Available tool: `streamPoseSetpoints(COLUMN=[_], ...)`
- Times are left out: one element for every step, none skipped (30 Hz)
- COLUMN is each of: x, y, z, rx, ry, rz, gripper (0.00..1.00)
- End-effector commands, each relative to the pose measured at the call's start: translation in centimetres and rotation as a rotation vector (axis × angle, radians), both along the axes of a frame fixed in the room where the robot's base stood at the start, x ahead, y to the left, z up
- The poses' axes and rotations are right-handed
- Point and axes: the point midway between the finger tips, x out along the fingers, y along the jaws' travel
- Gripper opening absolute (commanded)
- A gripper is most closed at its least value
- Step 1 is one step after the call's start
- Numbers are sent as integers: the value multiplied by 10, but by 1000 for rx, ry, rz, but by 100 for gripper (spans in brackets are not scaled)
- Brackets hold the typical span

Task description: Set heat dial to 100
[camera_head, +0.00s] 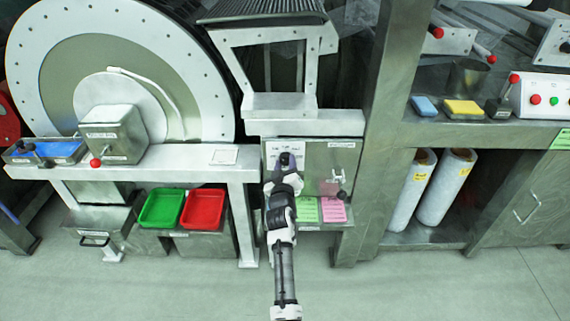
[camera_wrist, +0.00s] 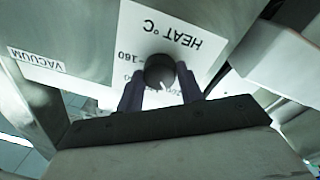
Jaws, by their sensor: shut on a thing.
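The heat dial is a dark round knob on a white plate marked "HEAT °C", and it shows in the wrist view (camera_wrist: 160,71) between the two fingers. In the head view the dial (camera_head: 287,160) is a small dark spot at the tip of my arm. My gripper (camera_wrist: 160,88) is shut on the dial, one finger on each side, and it also shows in the head view (camera_head: 286,168). The dial has a pale pointer mark. The plate shows "160" beside the dial; the other numbers are partly hidden by the fingers, so I cannot read the setting.
A label "VACUUM" (camera_wrist: 36,62) is on the same metal cabinet. A valve handle (camera_head: 339,180) sticks out right of the dial. A green tray (camera_head: 162,208) and a red tray (camera_head: 204,208) stand to the left.

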Motion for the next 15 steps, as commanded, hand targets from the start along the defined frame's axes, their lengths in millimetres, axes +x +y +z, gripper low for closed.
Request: streamPoseSetpoints(x=[0,0,0,0,0,0,0,0,0,0,0,0,0,0,0], y=[0,0,0,0,0,0,0,0,0,0,0,0,0,0,0], z=[0,0,0,0,0,0,0,0,0,0,0,0,0,0,0], rx=[-10,-16,-23,-27,-30,-33,-34,-35,-36,-36,-36,-36,-35,-35,-35], ry=[0,0,0,0,0,0,0,0,0,0,0,0,0,0,0], rz=[0,0,-1,0,0,0,-1,-1,-1,-1,-1,-1,-1,-1,-1], gripper=[14,14,14,14,14,14,14,14,14,14,14,14,14,14,14])
